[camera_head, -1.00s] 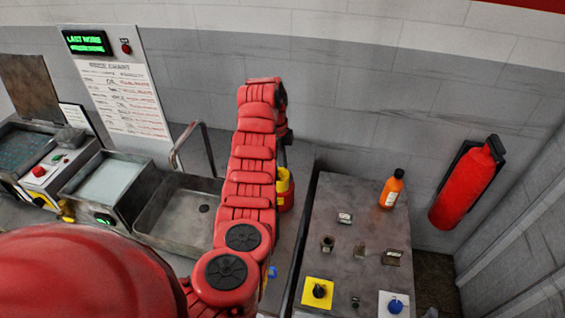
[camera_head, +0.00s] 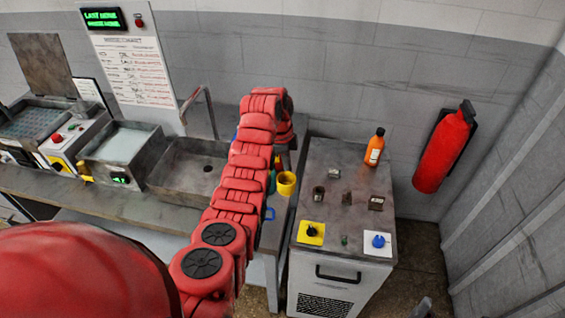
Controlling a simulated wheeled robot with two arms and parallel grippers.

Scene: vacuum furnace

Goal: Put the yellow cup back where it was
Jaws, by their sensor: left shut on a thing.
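The yellow cup (camera_head: 287,184) shows just right of my red left arm, over the right end of the grey counter, its round opening facing up. My left gripper (camera_head: 278,163) is at the arm's far end, mostly hidden behind the arm links, and is shut on the yellow cup. I cannot tell whether the cup's base touches the counter. My right gripper is not in view.
A blue object (camera_head: 268,213) and a teal one (camera_head: 271,183) are partly hidden beside the arm. A sink (camera_head: 190,168) lies left. A grey cabinet (camera_head: 340,222) stands right, with an orange bottle (camera_head: 375,148) on it. A fire extinguisher (camera_head: 443,150) hangs on the wall.

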